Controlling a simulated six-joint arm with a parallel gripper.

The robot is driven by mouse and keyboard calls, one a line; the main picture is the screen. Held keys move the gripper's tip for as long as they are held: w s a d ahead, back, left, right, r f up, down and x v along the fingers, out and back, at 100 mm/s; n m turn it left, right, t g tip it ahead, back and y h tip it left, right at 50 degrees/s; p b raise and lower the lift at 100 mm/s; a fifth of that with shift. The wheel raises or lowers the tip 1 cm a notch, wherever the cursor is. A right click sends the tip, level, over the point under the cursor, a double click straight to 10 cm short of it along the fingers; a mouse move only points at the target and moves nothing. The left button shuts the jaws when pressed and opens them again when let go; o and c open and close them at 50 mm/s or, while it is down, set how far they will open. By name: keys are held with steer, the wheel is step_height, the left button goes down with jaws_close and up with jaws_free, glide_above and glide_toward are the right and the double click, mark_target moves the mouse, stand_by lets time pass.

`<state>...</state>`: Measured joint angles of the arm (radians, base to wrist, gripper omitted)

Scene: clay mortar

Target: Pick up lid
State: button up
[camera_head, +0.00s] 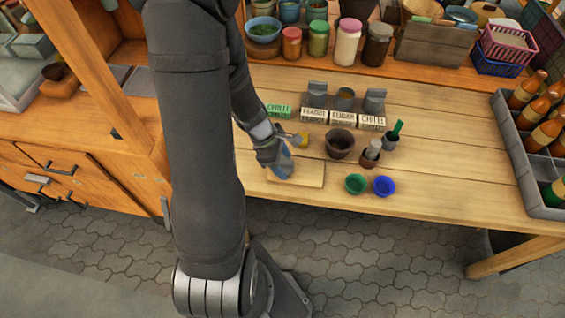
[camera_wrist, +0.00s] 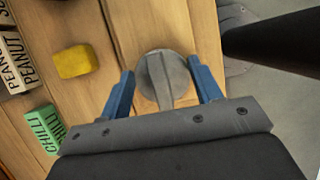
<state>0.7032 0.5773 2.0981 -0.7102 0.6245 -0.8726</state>
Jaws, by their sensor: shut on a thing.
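My gripper (camera_head: 282,168) is over the near left part of the table, above a light wooden board. In the wrist view its blue fingers (camera_wrist: 163,73) are shut on a round grey lid (camera_wrist: 152,70) with a raised ridge across it. The head view does not show the lid clearly, as the gripper covers it. Three grey containers stand at the back behind label blocks. The middle container (camera_head: 344,95) looks open at the top; the left one (camera_head: 315,90) and right one (camera_head: 375,95) have grey tops.
A yellow block (camera_head: 302,140) and a green chilli label (camera_head: 279,111) are close to the gripper. The board (camera_head: 310,181) lies below it. A dark mortar (camera_head: 340,144), small pots, a green bowl (camera_head: 356,184) and a blue bowl (camera_head: 383,186) stand right. The table's right-hand front is clear.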

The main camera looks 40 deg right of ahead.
mark_target(289, 161)
steer(key=shift+r, duration=0.15)
steer(key=shift+r, duration=0.65)
step_height(289, 161, up, 3)
steer(key=shift+f, duration=0.1)
steer(key=s+d+r, duration=0.2)
steer(key=s+r, duration=0.4)
steer(key=s, duration=0.5)
steer(key=w+d+n+t, duration=0.1)
steer(key=w+d+n, duration=0.1)
steer(key=w+d, duration=0.6)
steer(key=w+d+n+t+h, duration=0.1)
steer(key=w+d+n, duration=0.3)
steer(key=d, duration=0.8)
steer(key=w+d+n, duration=0.1)
steer(key=w+d, duration=0.6)
steer(key=d, duration=0.3)
steer(key=shift+a+f, duration=0.15)
steer(key=shift+f, duration=0.95)
steer(key=shift+a+f, duration=0.1)
steer(key=shift+f, duration=0.95)
steer(key=shift+f, duration=0.45)
